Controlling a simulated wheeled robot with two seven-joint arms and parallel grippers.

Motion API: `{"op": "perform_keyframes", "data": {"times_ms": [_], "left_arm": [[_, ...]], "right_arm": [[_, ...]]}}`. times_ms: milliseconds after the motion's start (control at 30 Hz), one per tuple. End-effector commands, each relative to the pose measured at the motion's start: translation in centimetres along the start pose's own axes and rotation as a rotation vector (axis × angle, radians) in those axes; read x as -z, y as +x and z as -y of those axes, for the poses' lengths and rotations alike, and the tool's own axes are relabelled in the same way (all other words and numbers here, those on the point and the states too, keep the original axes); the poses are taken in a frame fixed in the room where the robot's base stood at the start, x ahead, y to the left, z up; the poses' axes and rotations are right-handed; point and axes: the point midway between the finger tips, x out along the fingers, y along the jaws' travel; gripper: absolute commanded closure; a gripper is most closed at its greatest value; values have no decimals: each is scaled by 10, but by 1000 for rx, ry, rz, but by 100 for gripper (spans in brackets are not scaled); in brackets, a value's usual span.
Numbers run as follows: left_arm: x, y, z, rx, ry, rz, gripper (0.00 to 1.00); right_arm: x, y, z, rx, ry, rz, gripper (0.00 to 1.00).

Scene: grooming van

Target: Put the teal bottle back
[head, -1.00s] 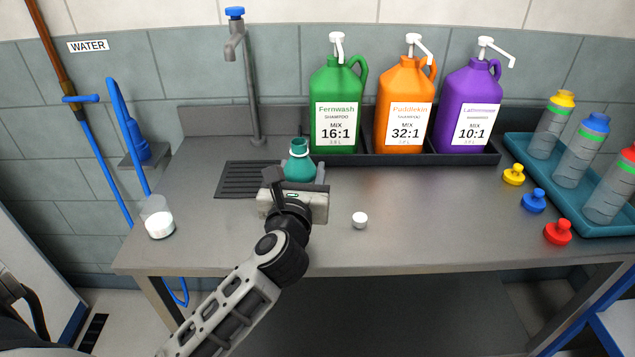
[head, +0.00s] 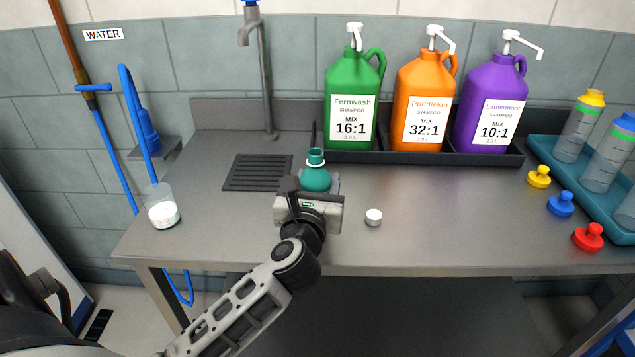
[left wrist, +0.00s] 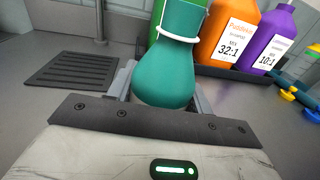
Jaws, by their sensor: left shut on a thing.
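The teal bottle (head: 316,178) has a rounded body, a narrow neck and a white ring around the neck. My left gripper (head: 315,185) is shut on it, with the fingers on either side of its body. The bottle is upright over the steel counter, right of the drain grate. In the left wrist view the bottle (left wrist: 170,65) stands between the fingers, its top cut off by the frame edge. I cannot tell whether its base touches the counter. A small white cap (head: 374,217) lies on the counter to the right of the gripper. My right gripper is not in view.
Green (head: 352,95), orange (head: 424,95) and purple (head: 490,100) shampoo jugs stand in a dark tray behind. A cup with white contents (head: 163,212) is at the left. Yellow, blue and red caps and a teal tray (head: 545,150) of bottles are at the right.

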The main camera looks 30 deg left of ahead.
Motion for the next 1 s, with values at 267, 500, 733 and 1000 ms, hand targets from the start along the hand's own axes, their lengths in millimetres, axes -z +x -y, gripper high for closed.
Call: {"op": "perform_keyframes", "data": {"times_ms": [267,500,733,1000], "left_arm": [[1,0,0,0,0,-1,28],[-2,-7,0,1,-1,-2,28],[0,-53,0,1,-3,-5,28],[0,-104,0,0,0,-3,28]], "right_arm": [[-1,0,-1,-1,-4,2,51],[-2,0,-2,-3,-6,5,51],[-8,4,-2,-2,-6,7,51],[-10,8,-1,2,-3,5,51]]}}
